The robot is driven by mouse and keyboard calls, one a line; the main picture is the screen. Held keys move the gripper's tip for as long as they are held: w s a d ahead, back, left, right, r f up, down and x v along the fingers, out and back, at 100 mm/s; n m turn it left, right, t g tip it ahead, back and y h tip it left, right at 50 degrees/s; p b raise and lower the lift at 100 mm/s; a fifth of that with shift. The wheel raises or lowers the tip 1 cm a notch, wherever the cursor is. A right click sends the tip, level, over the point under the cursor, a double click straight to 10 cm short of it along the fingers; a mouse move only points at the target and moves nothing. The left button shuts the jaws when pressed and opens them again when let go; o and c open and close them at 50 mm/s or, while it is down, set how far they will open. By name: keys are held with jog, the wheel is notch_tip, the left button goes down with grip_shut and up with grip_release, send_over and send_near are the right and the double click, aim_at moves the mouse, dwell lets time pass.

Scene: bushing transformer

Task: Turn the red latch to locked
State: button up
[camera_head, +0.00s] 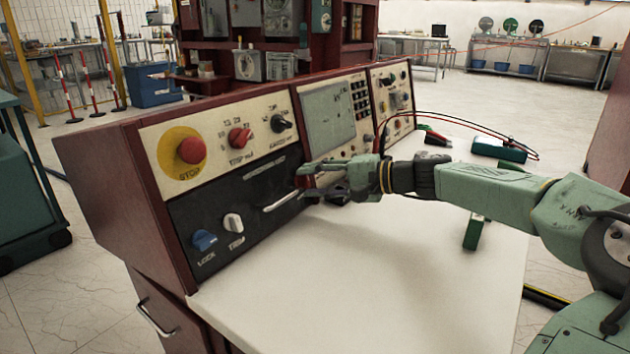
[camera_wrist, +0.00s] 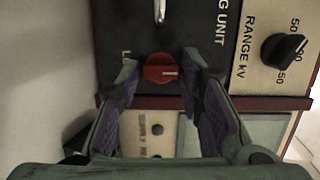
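The red latch (camera_wrist: 161,70) is a round red knob with a pale mark on the dark lower panel (camera_wrist: 203,60). In the wrist view it sits between the two fingertips of my gripper (camera_wrist: 160,76). The fingers are apart, with a small gap to the latch on each side. In the head view my gripper (camera_head: 312,176) is at the dark panel, and a little of the red latch (camera_head: 304,181) shows by the fingers. The label beside the latch is mostly hidden; only its first letter shows clearly.
Left of my gripper are a metal handle (camera_head: 283,200), a white knob (camera_head: 233,223), a blue knob (camera_head: 204,240) and a red stop button (camera_head: 191,150). A green block (camera_head: 474,232) lies on the white desktop (camera_head: 350,290), whose front part is clear. Cables (camera_head: 470,125) arc behind my arm.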

jog(key=v, duration=0.7)
jog(key=shift+d, duration=0.1)
jog(key=shift+s+d, duration=0.1)
jog(key=shift+d, duration=0.05)
dwell(0.3)
